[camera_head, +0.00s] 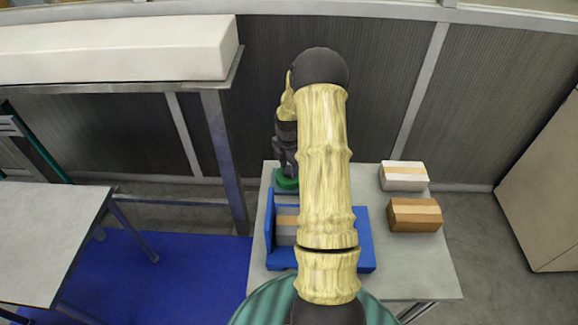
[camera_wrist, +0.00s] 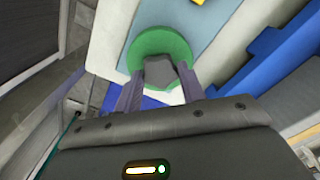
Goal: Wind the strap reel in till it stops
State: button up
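A round green disc (camera_wrist: 160,42) with a grey faceted knob (camera_wrist: 160,72) on it shows in the wrist view; it looks like the strap reel. In the head view the green disc (camera_head: 286,183) sits at the left back of the grey table, partly hidden by my arm. My gripper (camera_wrist: 161,80) points down at the disc, with one finger on each side of the knob. I cannot tell whether the fingers touch the knob. No strap coming from the disc can be made out clearly.
A blue stand (camera_head: 364,240) holding a partly hidden box is in front of the disc on the grey table (camera_head: 425,275). A white box (camera_head: 404,177) and a brown box (camera_head: 415,215) are at the right. A shelf with a white block (camera_head: 120,50) is at upper left.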

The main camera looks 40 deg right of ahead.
jog(key=shift+m, duration=0.5)
jog(key=shift+c, duration=0.3)
